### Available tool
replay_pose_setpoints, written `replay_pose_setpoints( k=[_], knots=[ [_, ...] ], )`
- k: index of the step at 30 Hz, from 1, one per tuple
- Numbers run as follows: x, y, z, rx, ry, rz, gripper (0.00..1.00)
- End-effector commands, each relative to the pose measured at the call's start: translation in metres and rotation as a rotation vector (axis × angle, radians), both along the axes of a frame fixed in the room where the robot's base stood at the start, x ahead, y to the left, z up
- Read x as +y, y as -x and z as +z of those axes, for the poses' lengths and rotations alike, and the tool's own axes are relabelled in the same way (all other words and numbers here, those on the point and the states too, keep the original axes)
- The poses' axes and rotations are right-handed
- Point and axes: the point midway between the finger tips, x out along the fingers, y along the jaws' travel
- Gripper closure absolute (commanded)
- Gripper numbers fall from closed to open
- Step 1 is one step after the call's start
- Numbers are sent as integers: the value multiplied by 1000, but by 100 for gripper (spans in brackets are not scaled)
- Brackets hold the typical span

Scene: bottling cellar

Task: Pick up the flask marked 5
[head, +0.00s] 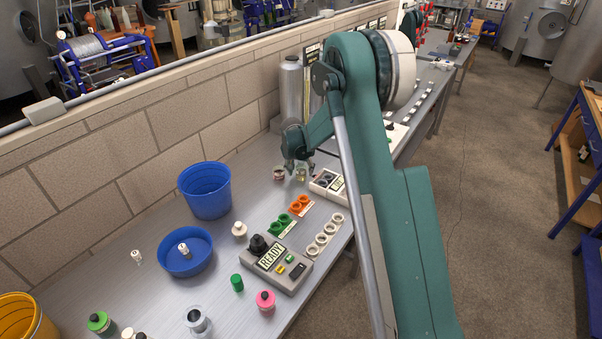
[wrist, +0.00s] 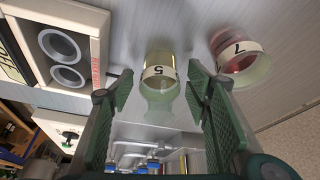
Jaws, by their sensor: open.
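The flask marked 5 (wrist: 160,82) is clear with a yellowish tint and a white band bearing a black 5. It stands on the grey bench, and in the head view it shows small (head: 302,174) just below my gripper (head: 297,162). In the wrist view my gripper (wrist: 161,84) is open, with one green finger pad on each side of the flask. I see gaps between the flask and both pads. Whether the pads are level with it I cannot tell.
A flask marked 7 (wrist: 238,62) with reddish contents stands close by, right of the right finger in the wrist view; it also shows in the head view (head: 279,173). A white box with dark round holes (head: 326,183) is on the other side. The brick wall (head: 215,128) runs behind.

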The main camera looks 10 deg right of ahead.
Motion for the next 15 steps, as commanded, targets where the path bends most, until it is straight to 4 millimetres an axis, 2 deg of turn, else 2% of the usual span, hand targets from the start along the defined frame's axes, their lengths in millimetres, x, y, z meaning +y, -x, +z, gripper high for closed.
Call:
replay_pose_setpoints(
  k=[9, 15],
  knots=[
    [0, 0, 0, 0, 0, 0, 52],
    [0, 0, 0, 0, 0, 0, 78]
  ],
)
